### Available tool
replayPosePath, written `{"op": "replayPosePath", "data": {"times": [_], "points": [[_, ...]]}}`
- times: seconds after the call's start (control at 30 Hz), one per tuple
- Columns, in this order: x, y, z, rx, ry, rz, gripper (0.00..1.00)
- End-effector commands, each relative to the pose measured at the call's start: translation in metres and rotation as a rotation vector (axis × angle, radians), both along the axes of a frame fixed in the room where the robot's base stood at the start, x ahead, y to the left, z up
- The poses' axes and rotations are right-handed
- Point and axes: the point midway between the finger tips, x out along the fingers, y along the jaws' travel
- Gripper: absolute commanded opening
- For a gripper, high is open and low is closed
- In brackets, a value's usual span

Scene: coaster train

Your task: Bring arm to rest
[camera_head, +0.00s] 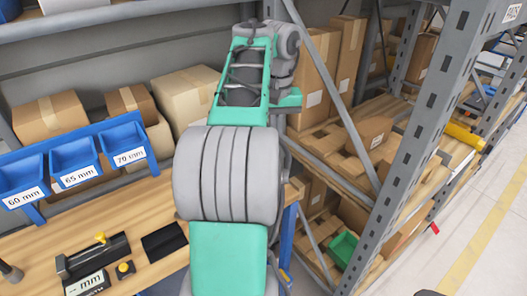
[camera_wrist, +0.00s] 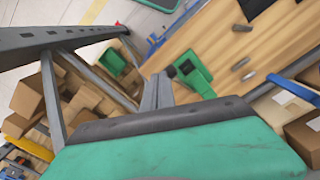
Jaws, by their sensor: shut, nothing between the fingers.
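My arm, in green and grey, rises through the middle of the head view, in front of the wall and the shelving. The gripper's fingertips cannot be made out in that view. In the wrist view my gripper (camera_wrist: 157,78) shows as two grey fingers side by side, shut with nothing between them. It is above the scene, apart from the wooden workbench (camera_wrist: 212,38) and from the shelf frame to its left.
Blue bins labelled 60 mm (camera_head: 24,182), 65 mm (camera_head: 75,160) and 70 mm (camera_head: 122,143) hang at left. A black measuring device (camera_head: 92,258) sits on the bench. A metal rack post (camera_head: 425,120) and cardboard boxes (camera_head: 312,80) stand right.

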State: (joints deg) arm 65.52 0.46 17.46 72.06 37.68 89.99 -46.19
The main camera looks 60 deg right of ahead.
Motion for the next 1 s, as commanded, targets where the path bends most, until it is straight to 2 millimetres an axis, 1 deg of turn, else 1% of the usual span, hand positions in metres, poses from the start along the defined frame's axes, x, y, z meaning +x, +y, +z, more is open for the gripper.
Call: {"op": "replayPosePath", "data": {"times": [0.27,0.33,0.37,0.43,0.47,0.5,0.57,0.6,0.67,0.7,0.73,0.77,0.8,0.87,0.9,1.0], "points": [[0.000,0.000,-0.001,0.000,0.000,0.000,0.00],[0.003,0.002,-0.001,-0.002,0.002,0.009,0.00],[0.008,0.006,-0.002,-0.006,0.006,0.022,0.00],[0.029,0.023,-0.003,-0.026,0.016,0.084,0.00],[0.042,0.035,-0.005,-0.039,0.023,0.123,0.00],[0.062,0.054,-0.009,-0.063,0.029,0.187,0.00],[0.094,0.092,-0.017,-0.105,0.027,0.299,0.00],[0.114,0.121,-0.024,-0.134,0.017,0.377,0.00],[0.139,0.167,-0.035,-0.173,-0.012,0.492,0.00],[0.151,0.198,-0.045,-0.193,-0.038,0.565,0.00],[0.158,0.223,-0.052,-0.205,-0.061,0.619,0.00],[0.164,0.247,-0.060,-0.214,-0.087,0.673,0.00],[0.169,0.280,-0.071,-0.221,-0.125,0.741,0.00],[0.169,0.326,-0.088,-0.218,-0.178,0.832,0.00],[0.167,0.352,-0.097,-0.212,-0.212,0.881,0.00],[0.158,0.399,-0.117,-0.188,-0.273,0.968,0.00]]}}
